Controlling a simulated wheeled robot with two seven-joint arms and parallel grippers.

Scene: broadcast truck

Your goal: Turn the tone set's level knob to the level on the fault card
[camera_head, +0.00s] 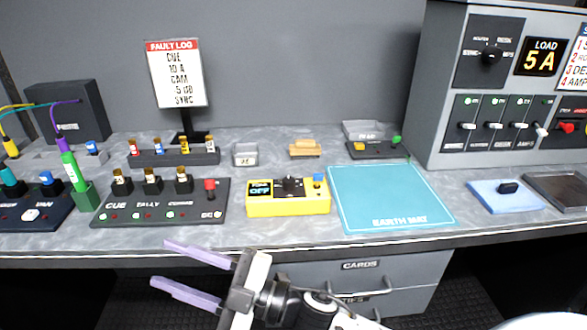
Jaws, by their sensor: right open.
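The tone set is a yellow box (288,208) near the front edge of the bench, left of the teal mat. Its small display (260,190) reads OFF. A black level knob (292,186) sits on its top, with a blue button (319,179) to the right. The fault card (177,75), headed FAULT LOG, stands upright at the back; its lines seem to include 10 A and 5 dB. My right gripper (172,264) is open and empty, its purple fingers pointing left, low in front of the bench edge and left of the tone set. My left gripper is out of view.
A black cue panel (160,218) with several plugs lies left of the tone set. The teal earth mat (388,199) lies right, bare. A grey rack (487,145) with switches and a LOAD 5 A display stands right. Drawers (360,280) sit below the bench.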

